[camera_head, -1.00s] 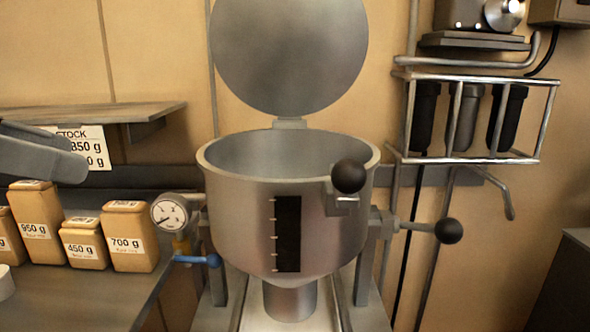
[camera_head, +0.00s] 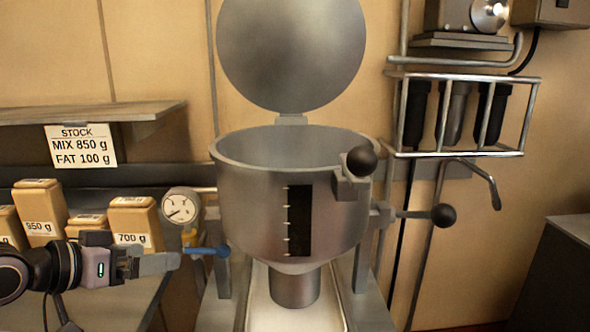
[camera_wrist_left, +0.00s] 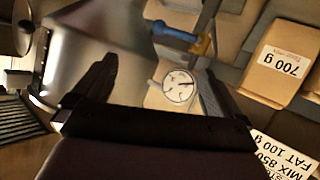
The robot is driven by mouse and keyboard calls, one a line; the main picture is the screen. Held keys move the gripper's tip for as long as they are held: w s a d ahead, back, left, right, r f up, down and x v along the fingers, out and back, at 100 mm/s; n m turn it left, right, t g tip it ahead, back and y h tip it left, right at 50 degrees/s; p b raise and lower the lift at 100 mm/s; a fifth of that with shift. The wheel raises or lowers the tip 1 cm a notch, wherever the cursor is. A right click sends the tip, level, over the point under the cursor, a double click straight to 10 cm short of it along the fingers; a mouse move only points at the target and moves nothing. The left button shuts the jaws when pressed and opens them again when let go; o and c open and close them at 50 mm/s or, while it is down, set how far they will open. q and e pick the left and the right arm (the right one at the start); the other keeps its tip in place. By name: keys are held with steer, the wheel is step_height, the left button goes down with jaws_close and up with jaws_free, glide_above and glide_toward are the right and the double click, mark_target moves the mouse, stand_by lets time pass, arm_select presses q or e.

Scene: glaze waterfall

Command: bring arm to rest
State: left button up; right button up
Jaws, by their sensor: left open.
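My left gripper (camera_head: 150,264) comes in from the left in the head view. It is in front of the tan ingredient boxes and left of the blue valve handle (camera_head: 208,251). In the left wrist view its two fingers (camera_wrist_left: 150,88) stand apart with nothing held between them. The pressure gauge (camera_wrist_left: 178,86) shows behind the gap between the fingers, clear of them. My right gripper is in neither view.
A steel kettle (camera_head: 265,215) with its round lid (camera_head: 290,50) raised stands in the middle. A black-knobbed lever (camera_head: 443,215) sticks out at its right. Tan boxes (camera_head: 40,212) stand on the left counter under a shelf (camera_head: 90,113). A wire rack (camera_head: 460,152) hangs at right.

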arm_select(q)
steer(key=s+d+f+n+y, duration=0.1)
steer(key=s+f, duration=0.2)
steer(key=f, duration=0.8)
steer(key=s+d+f+n+y, duration=0.1)
steer(key=s+f+y, duration=0.1)
steer(key=f, duration=0.8)
steer(key=s+d+f+y, duration=0.2)
steer(key=s+f, duration=1.2)
steer(key=s, duration=0.3)
steer(key=shift+d+f, duration=0.15)
steer(key=shift+d, duration=0.05)
steer(key=shift+g, duration=0.3)
